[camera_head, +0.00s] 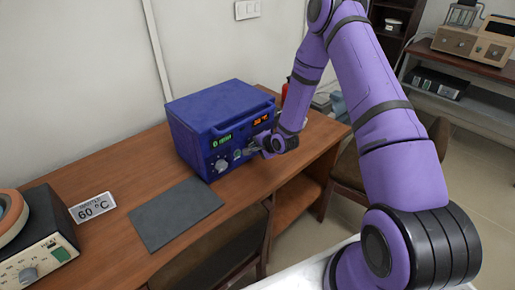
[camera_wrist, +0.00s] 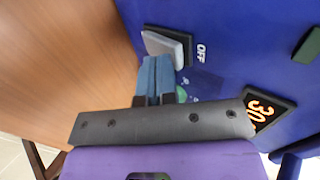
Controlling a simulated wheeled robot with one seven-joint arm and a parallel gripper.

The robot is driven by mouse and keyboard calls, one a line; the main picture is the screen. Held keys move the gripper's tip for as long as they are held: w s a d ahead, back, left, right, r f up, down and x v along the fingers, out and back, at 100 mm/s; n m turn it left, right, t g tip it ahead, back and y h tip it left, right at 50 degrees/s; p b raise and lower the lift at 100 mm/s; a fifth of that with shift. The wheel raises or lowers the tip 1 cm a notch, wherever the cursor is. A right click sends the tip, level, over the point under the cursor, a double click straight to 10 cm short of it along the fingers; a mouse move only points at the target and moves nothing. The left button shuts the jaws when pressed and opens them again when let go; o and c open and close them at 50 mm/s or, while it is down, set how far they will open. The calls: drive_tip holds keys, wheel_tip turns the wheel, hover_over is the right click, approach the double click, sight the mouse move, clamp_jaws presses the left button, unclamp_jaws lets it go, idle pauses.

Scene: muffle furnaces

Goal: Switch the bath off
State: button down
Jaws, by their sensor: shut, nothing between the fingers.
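The bath is a blue box (camera_head: 215,125) on the wooden table in the head view, with a green "0 min" display, an orange display and knobs on its front. In the wrist view the bath's front panel (camera_wrist: 235,30) shows a lit orange "30" display (camera_wrist: 262,111) and a grey switch (camera_wrist: 167,46) beside the word OFF. My gripper (camera_wrist: 158,62) is shut and empty, its blue fingertips close to the switch; I cannot tell if they touch it. In the head view my gripper (camera_head: 252,149) is at the front panel's right part, with the switch hidden.
A dark grey mat (camera_head: 176,214) lies in front of the bath. A "60 °C" card (camera_head: 92,207) and a device with a knob (camera_head: 35,250) stand at the left. Chairs (camera_head: 235,250) are at the table's front. Shelves with instruments (camera_head: 475,45) stand at the back right.

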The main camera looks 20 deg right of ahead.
drive_tip(key=shift+w+a+r+g, duration=0.1)
drive_tip(key=shift+w+g, duration=0.15)
drive_tip(key=shift+g, duration=0.05)
drive_tip(key=shift+r, duration=0.1)
drive_tip(key=shift+r, duration=0.7)
drive_tip(key=shift+s, duration=0.1)
